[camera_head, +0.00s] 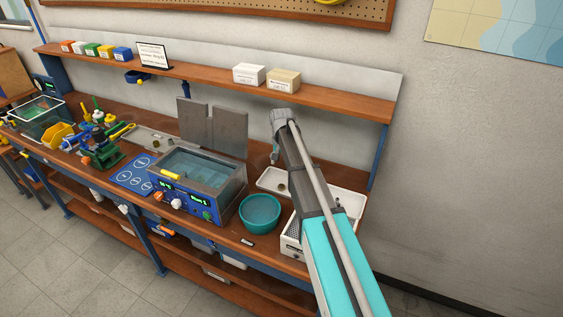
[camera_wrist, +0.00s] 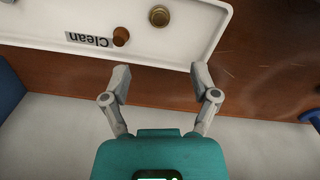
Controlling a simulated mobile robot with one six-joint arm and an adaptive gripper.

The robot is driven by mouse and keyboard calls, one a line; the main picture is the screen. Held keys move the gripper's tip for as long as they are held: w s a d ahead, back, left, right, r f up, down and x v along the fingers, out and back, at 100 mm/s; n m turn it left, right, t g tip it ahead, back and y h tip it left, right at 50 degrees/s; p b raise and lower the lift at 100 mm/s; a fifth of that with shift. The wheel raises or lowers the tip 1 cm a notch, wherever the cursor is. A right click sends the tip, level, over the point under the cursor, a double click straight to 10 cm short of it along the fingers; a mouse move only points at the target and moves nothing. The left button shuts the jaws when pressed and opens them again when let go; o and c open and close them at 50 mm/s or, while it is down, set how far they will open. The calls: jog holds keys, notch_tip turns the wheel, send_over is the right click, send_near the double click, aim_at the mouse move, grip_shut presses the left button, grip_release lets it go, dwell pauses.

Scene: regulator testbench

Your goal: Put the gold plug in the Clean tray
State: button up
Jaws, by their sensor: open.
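The white Clean tray (camera_wrist: 60,28) fills the upper part of the wrist view, its label upside down. A round gold plug (camera_wrist: 160,16) sits on its floor near the top edge of the picture. A smaller copper-brown round spot (camera_wrist: 121,36) lies beside the label; I cannot tell whether it is a part or a hole. My gripper (camera_wrist: 160,76) is open and empty, its fingertips apart near the tray's rim, clear of the plug. In the head view the tray (camera_head: 264,184) is on the bench, and my gripper (camera_head: 274,158) hangs over its back side.
A teal bowl (camera_head: 260,214) and an open water bath (camera_head: 197,172) with raised lids stand left of the tray. A white basket (camera_head: 291,243) and another white tray (camera_head: 352,202) are partly behind my arm. A shelf (camera_head: 215,80) runs along the wall.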

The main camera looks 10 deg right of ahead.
jog(key=shift+s+r, duration=0.1)
dwell(0.7)
jog(key=s+n, duration=0.1)
jog(key=s, duration=0.8)
jog(key=s+n, duration=0.1)
jog(key=s, duration=0.9)
jog(key=s+n, duration=0.2)
jog(key=s, duration=0.8)
jog(key=shift+s, duration=0.15)
